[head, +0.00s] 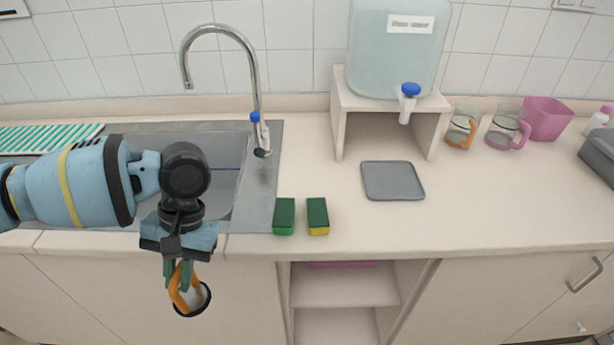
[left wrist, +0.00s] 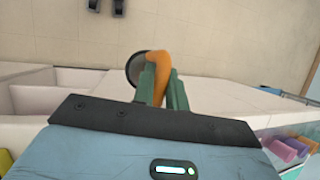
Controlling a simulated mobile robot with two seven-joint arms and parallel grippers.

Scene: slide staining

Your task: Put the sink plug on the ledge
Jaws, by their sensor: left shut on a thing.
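My left gripper (head: 180,275) hangs in front of the counter's front edge, below the sink, pointing down. It is shut on an orange piece with a dark round rim, which looks like the sink plug (head: 203,300). In the left wrist view the orange part (left wrist: 178,66) sits between the green fingers (left wrist: 162,88), with the dark disc (left wrist: 134,68) beside it. A low ledge (head: 300,103) runs along the foot of the tiled wall behind the counter. The sink (head: 228,185) is partly hidden by my left arm. My right gripper is not in view.
The tap (head: 257,95) rises behind the sink. A water tank (head: 395,50) stands on a stand (head: 340,130); a grey mat (head: 392,181) lies before it. Jugs (head: 503,130) stand at right.

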